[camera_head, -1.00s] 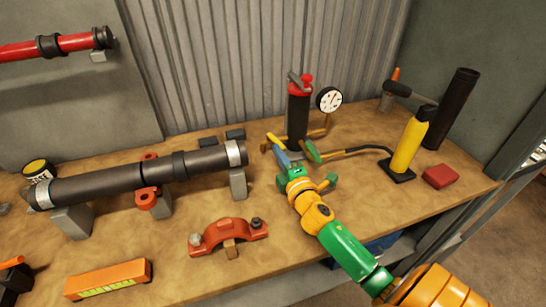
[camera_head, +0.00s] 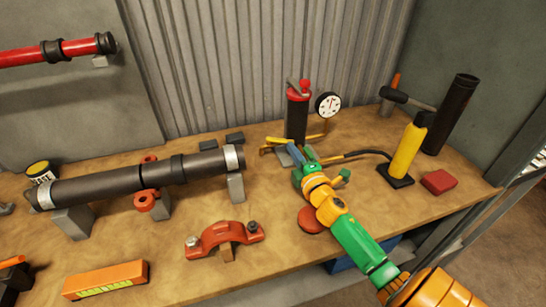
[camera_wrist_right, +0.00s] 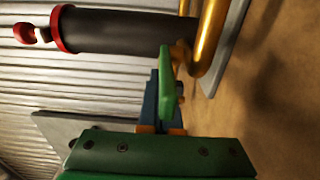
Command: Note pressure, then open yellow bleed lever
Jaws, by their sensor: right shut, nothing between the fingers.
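A round white pressure gauge (camera_head: 328,104) stands on a brass pipe beside a black cylinder (camera_head: 297,118) with a red top. Its needle is too small to read. A yellow lever-like piece (camera_head: 274,141) shows low at the left of the cylinder. My right gripper (camera_head: 301,148) is shut and empty in front of the cylinder's base, its blue and green fingers just right of the yellow piece. In the right wrist view, the fingers (camera_wrist_right: 164,88) lie close to the cylinder (camera_wrist_right: 125,31) and brass pipe (camera_wrist_right: 207,42); whether they touch a small yellow end is unclear. My left gripper is not visible.
A long dark pipe (camera_head: 115,180) rests on supports at the left. A red clamp (camera_head: 224,238) and orange level (camera_head: 105,280) lie in front. A yellow cylinder (camera_head: 408,148), red block (camera_head: 439,181) and dark tube (camera_head: 450,115) stand right.

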